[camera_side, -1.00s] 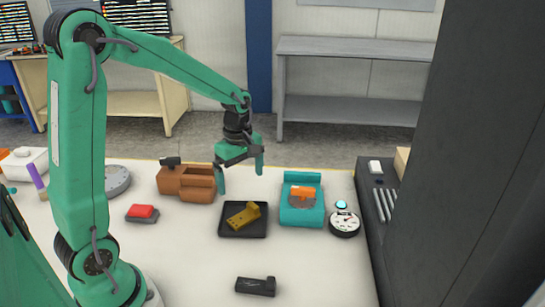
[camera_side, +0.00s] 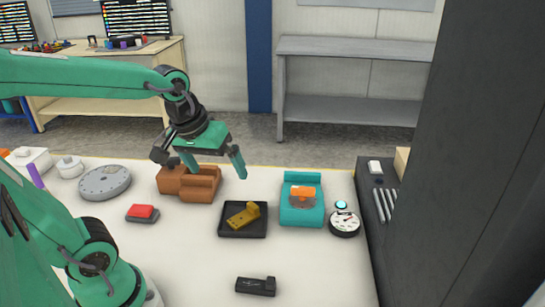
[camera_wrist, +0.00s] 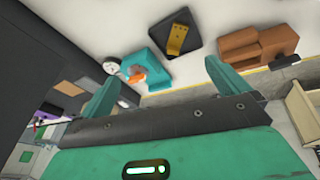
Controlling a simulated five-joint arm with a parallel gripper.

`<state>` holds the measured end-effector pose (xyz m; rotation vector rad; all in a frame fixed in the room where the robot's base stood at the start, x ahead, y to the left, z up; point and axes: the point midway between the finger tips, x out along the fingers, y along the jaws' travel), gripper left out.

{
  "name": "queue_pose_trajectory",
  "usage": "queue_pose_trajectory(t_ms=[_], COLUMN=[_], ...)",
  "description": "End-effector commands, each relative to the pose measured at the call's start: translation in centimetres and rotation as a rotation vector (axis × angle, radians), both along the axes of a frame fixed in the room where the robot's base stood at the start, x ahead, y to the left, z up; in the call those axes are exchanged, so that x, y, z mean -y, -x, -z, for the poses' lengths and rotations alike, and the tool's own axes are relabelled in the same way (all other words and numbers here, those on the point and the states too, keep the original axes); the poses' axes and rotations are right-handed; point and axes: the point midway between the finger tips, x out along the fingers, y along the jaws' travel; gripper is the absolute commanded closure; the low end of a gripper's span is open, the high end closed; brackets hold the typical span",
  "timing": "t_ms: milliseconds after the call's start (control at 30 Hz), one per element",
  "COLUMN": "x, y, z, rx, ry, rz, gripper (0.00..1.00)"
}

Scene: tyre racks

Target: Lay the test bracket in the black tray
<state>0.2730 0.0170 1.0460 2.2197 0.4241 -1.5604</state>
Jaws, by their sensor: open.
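A gold-brown L-shaped bracket (camera_side: 241,216) lies in the black tray (camera_side: 259,231) on the white table. In the wrist view the bracket (camera_wrist: 177,40) also rests inside the dark tray (camera_wrist: 159,36). My gripper (camera_side: 214,166) hangs up and to the left of the tray in the side view, above the brown block's area. It is open, and nothing shows between its fingers. In the wrist view the two green fingers of my gripper (camera_wrist: 163,74) are spread wide, apart from the bracket and tray.
A brown stepped block (camera_side: 199,188) stands left of the tray. A teal fixture (camera_side: 302,214) with an orange piece and a round dial gauge (camera_side: 344,223) are to the right. A black clamp-like part (camera_side: 256,286) lies in front. A red-topped box (camera_side: 142,212) lies left. A tall dark panel (camera_side: 460,150) borders the right.

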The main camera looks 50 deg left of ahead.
Motion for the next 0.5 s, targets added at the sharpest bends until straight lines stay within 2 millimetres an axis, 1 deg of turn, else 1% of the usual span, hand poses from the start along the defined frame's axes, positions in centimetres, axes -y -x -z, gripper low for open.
queue_pose_trajectory(t_ms=[33, 200, 333, 500], x=[0.4, 1.2, 1.5, 1.7], y=[0.8, 3.1, 4.2, 4.9], z=[-0.4, -1.0, -1.2, -1.2], rx=[0.027, 0.09, 0.123, 0.142], ry=[-0.022, -0.102, -0.15, -0.181], rz=[0.068, 0.279, 0.392, 0.461], gripper=[0.0, 0.0, 0.0, 0.0])
